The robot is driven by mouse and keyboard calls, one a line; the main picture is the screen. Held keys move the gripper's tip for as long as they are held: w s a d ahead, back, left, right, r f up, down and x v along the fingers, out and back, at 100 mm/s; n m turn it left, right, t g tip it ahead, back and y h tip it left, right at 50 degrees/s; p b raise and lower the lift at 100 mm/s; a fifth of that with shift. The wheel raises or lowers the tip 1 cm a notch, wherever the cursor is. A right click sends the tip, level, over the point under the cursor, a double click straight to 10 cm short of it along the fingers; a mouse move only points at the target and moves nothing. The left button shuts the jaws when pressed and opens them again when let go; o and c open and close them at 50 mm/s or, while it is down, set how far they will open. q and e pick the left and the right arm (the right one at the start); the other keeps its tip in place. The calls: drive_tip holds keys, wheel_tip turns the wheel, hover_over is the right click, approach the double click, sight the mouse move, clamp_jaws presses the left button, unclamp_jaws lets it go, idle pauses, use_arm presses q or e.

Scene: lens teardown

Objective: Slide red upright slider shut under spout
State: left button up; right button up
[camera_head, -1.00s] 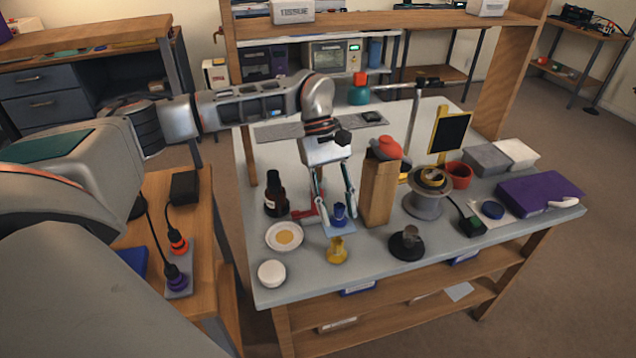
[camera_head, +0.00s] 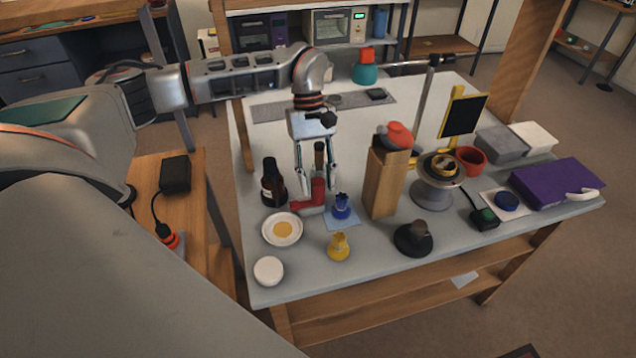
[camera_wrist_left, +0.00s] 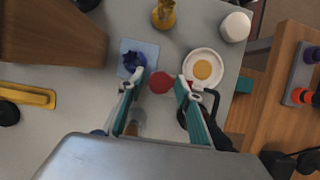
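A red piece (camera_head: 318,190) with an upright part and a low foot stands on the grey table, left of the light blue sheet. My left gripper (camera_head: 317,186) points down over it, with its fingers apart on either side of the upright part. In the left wrist view a round red top (camera_wrist_left: 160,83) shows between the fingertips (camera_wrist_left: 160,78); I cannot tell whether they touch it. A dark, brownish upright cylinder (camera_head: 319,153) shows between the fingers, partly hidden; I cannot tell whether it is the spout. My right gripper is not in view.
A dark bottle (camera_head: 273,183) stands close left of the gripper, and a wooden block (camera_head: 383,185) stands right. A blue piece (camera_head: 341,206) sits on the light blue sheet (camera_head: 341,223). A white plate (camera_head: 267,231) and a yellow piece (camera_head: 339,246) are in front.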

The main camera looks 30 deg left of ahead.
sight(300, 204)
use_arm(q)
drive_tip(key=shift+s+d+f, duration=0.15)
drive_tip(key=shift+d+f, duration=0.05)
drive_tip(key=shift+f, duration=0.25)
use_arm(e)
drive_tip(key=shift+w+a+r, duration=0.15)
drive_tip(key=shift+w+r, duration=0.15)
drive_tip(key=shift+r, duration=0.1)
use_arm(q)
clamp_jaws()
drive_tip(key=s+a+p, duration=0.2)
drive_tip(key=s, duration=0.1)
drive_tip(key=shift+a+r, duration=0.15)
drive_tip(key=shift+a, duration=0.2)
drive_tip(key=shift+s+a, duration=0.15)
drive_tip(key=shift+f, duration=0.2)
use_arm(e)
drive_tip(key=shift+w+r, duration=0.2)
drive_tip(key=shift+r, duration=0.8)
